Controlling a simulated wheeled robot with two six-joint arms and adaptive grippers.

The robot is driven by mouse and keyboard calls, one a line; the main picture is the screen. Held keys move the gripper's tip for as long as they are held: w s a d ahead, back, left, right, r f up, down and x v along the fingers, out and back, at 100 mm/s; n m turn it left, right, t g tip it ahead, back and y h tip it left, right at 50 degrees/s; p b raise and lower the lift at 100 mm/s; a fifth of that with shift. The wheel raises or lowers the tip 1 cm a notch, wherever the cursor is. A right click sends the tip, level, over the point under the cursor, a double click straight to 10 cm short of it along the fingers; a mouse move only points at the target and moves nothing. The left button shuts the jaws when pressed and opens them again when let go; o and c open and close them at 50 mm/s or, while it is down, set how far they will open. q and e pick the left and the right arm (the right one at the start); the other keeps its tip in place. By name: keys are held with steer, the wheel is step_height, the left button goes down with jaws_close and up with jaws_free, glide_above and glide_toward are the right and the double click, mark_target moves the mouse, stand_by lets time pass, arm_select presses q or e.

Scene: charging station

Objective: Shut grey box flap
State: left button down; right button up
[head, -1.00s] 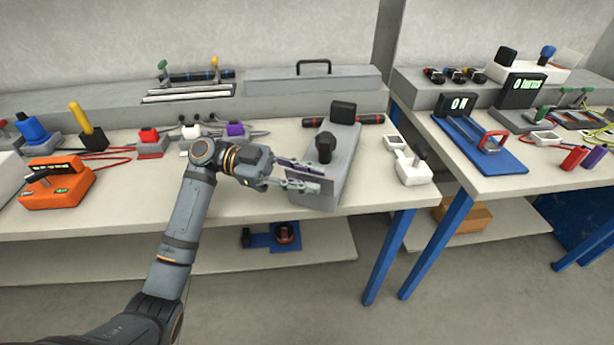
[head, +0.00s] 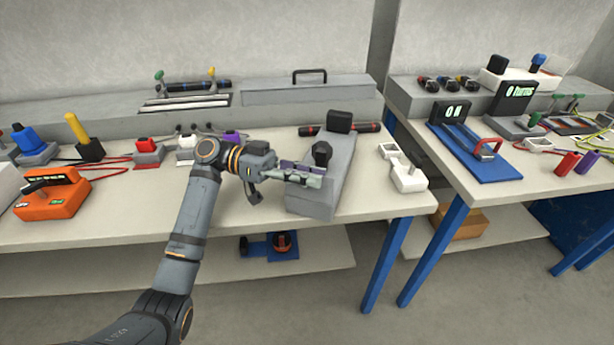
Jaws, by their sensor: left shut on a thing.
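The long grey box (head: 337,165) lies on the workbench and points away from me, with a black knob (head: 322,152) on top and a black block (head: 339,122) at its far end. The box's flap (head: 310,204) is at the near end, and its plate looks close against the box there. My left gripper (head: 308,175) comes in from the left at that near end. Its fingers are together at the flap's upper edge and hide part of it. I cannot tell whether the flap sits fully flush. My right gripper is not in view.
A white device (head: 408,175) stands right of the box. An orange meter (head: 52,194) and red (head: 147,149) and white (head: 187,146) switches are to the left. A grey ledge (head: 60,120) runs behind. The bench front left of the box is clear.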

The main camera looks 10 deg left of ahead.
arm_select(q)
steer(key=shift+w+n, duration=0.25)
steer(key=shift+n, duration=0.25)
